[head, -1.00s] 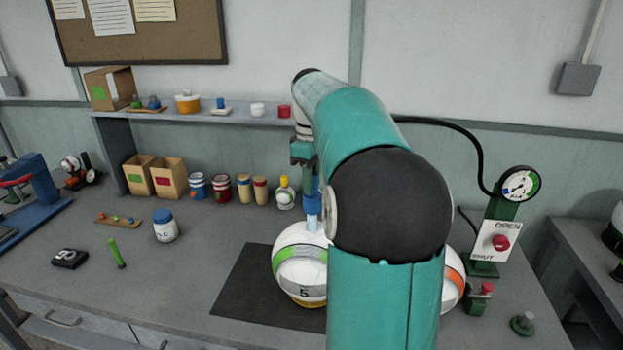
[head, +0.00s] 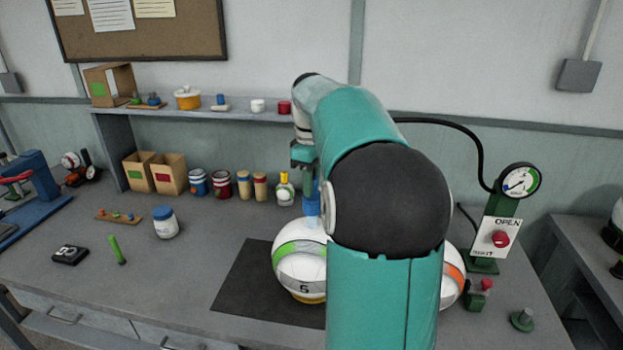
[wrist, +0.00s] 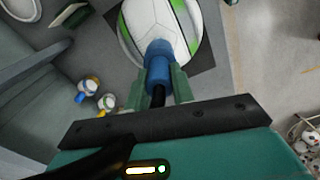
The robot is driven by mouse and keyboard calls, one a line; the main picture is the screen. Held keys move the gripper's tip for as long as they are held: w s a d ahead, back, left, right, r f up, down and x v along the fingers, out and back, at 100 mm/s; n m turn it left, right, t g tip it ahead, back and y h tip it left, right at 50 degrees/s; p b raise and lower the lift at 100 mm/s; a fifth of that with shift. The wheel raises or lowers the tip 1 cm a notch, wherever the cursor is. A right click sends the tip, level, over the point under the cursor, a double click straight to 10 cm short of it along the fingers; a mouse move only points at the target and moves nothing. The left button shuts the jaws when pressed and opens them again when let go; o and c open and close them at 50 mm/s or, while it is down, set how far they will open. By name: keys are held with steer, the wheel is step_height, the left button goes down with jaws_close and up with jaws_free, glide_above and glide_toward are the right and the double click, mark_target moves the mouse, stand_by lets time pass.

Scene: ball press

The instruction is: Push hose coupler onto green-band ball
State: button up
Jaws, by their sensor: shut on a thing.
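The green-band ball (head: 300,262) is white with a green band and a number 5, and sits on a dark mat (head: 243,288). The blue hose coupler (head: 312,203) is upright right above the ball's top. In the wrist view the coupler (wrist: 158,52) meets the ball (wrist: 160,22) in outline; whether it is seated I cannot tell. My gripper (wrist: 158,85) is shut on the coupler, with a green finger on each side and a black hose behind. In the head view my arm hides part of the coupler and the ball's right side.
An orange-band ball (head: 453,277) is partly hidden behind my arm at right. A gauge (head: 520,181) stands above an OPEN/SHUT valve panel (head: 497,238).

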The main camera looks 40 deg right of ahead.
steer(key=shift+f, duration=1.35)
steer(key=o, duration=1.1)
steer(key=shift+r, duration=0.1)
step_height(320, 180, up, 14)
steer(key=shift+f, duration=0.2)
